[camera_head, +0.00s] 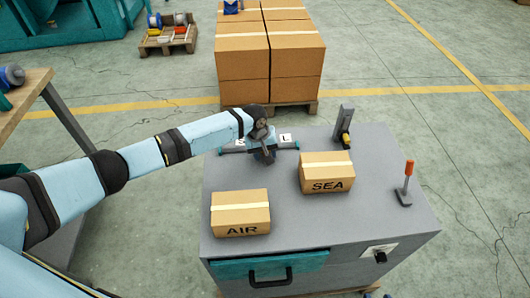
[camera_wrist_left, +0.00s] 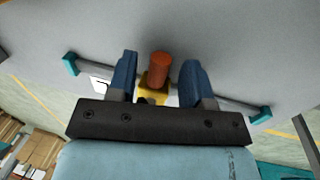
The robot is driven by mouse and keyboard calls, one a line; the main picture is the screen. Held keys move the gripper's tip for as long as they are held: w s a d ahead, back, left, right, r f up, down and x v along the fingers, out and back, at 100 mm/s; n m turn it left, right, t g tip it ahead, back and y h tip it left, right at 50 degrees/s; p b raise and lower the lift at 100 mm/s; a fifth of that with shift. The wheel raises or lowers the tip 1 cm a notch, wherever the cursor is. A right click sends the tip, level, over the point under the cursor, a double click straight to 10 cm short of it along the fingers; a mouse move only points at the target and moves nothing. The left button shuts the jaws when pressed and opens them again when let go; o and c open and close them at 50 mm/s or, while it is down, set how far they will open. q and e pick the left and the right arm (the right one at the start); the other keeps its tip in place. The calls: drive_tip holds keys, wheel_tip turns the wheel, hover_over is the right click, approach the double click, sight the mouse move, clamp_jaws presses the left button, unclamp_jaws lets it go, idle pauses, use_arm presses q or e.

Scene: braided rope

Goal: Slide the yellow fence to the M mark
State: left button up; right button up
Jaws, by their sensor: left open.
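My left gripper (camera_head: 264,152) is over the rail (camera_head: 287,147) at the back of the grey cabinet top. In the left wrist view the gripper (camera_wrist_left: 160,66) is open, its two blue fingers on either side of an orange-red knob (camera_wrist_left: 160,68). The knob stands on the yellow fence (camera_wrist_left: 154,88) on the rail, with a gap to each finger. In the head view the gripper hides the fence. A white card marked L (camera_head: 285,138) is behind the rail to the right. Another white card (camera_head: 241,142) at left is partly covered, its letter unclear. My right gripper is out of view.
A carton marked SEA (camera_head: 326,172) and one marked AIR (camera_head: 240,213) sit on the cabinet top (camera_head: 290,215). A grey post with a yellow part (camera_head: 345,127) stands right of the rail. An orange-handled lever (camera_head: 407,182) is at the right edge.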

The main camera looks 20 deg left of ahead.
use_arm(q)
wheel_tip(320, 180, up, 13)
drive_tip(key=s+a, duration=0.1)
drive_tip(key=a, duration=0.1)
drive_tip(key=shift+a+r, duration=0.2)
drive_tip(key=shift+s, duration=0.1)
idle(0.3)
